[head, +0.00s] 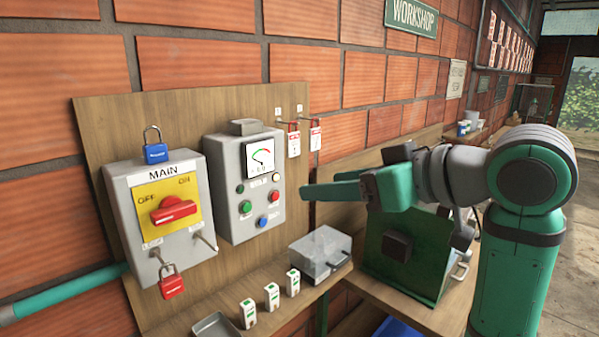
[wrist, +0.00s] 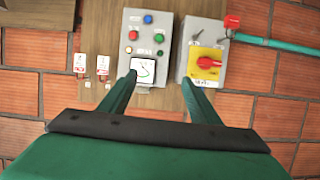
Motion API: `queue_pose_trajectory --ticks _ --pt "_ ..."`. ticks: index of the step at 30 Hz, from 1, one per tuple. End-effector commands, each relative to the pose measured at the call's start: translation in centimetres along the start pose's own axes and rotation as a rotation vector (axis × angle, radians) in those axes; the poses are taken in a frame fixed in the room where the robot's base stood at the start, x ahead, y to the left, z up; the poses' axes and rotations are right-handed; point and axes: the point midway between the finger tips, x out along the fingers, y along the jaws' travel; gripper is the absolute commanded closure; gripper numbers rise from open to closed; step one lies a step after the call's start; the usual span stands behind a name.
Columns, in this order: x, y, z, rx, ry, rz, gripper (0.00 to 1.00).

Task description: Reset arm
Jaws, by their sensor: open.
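My gripper (head: 330,190) is in front of the wooden board, to the right of the grey control box (head: 225,190) in the head view. In the wrist view, the two green fingers of my gripper (wrist: 157,86) are spread apart with nothing between them. Beyond them, the control box (wrist: 150,45) with its gauge and coloured buttons and the MAIN switch box (wrist: 187,62) appear upside down. The MAIN box (head: 125,200) has a red rotary handle (head: 173,209) on a yellow plate, also visible in the wrist view (wrist: 209,62).
A blue padlock (head: 155,152) sits on top of the MAIN box and a red padlock (head: 171,287) hangs below it. Red-and-white tags (head: 315,138) hang on the board. A shelf holds several small white-and-green items (head: 271,296) and a grey box (head: 320,255). A dark green machine (head: 400,255) stands below my arm.

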Motion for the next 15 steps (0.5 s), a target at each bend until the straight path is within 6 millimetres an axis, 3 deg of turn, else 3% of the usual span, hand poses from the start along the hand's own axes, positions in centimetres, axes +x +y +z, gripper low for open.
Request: queue_pose_trajectory --ticks 11,15 --pt "3.3 2.0 2.5 0.101 0.101 -0.008 0.43" --pt "5.3 3.1 4.3 0.164 0.157 -0.005 0.43"
